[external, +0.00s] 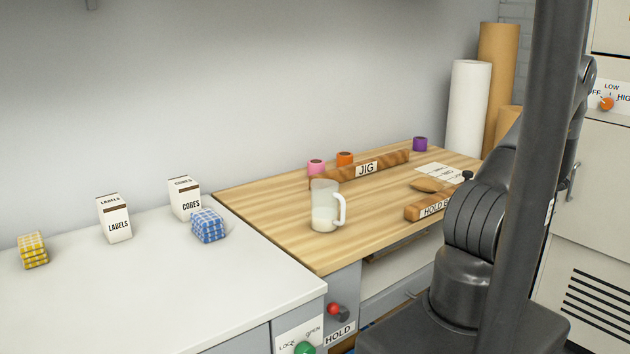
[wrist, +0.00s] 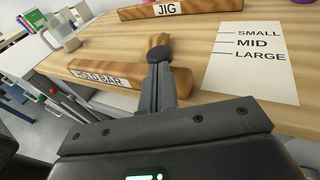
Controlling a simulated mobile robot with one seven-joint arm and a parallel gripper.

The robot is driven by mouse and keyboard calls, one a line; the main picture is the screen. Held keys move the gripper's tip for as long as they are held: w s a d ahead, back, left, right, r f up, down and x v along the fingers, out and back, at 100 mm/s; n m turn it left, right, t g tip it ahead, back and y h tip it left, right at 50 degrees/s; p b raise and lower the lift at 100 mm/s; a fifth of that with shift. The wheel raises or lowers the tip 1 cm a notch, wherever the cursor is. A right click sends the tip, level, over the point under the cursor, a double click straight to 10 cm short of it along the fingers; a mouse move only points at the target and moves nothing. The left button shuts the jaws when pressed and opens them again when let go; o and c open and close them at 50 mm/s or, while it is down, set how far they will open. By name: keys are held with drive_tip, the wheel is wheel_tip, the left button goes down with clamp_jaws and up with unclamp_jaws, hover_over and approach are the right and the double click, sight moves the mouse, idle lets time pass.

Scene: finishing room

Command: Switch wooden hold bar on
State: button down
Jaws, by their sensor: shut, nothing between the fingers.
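The wooden hold bar (external: 412,213) lies near the front edge of the wooden worktop, its label partly hidden by my arm in the external view. In the wrist view the hold bar (wrist: 184,80) runs left to right, with its HOLD BAR label at the left. My gripper (wrist: 158,56) is shut and empty, its fingers crossing in front of the bar's middle. I cannot tell whether they touch it. In the external view my arm mostly hides the gripper. A red-and-black knob (external: 334,309) sits on the cabinet front above a HOLD label.
A JIG bar (external: 393,162) lies behind. A brown wooden piece (external: 427,185) and a size card (wrist: 251,58) are close to my gripper. A jug (external: 323,210) stands at the left. A green LOCK/OPEN knob (external: 305,347) is lower down. Tape rolls line the back.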

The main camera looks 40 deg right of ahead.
drive_tip(key=shift+w+a+f, duration=0.1)
drive_tip(key=shift+w+a, duration=0.15)
drive_tip(key=shift+w, duration=0.25)
drive_tip(key=shift+w, duration=0.1)
drive_tip(key=w, duration=1.9)
drive_tip(key=shift+w+a, duration=0.15)
drive_tip(key=shift+w, duration=0.2)
drive_tip(key=v, duration=1.5)
drive_tip(key=shift+s+d+f, duration=0.1)
drive_tip(key=shift+s+d, duration=0.05)
drive_tip(key=shift+d, duration=0.15)
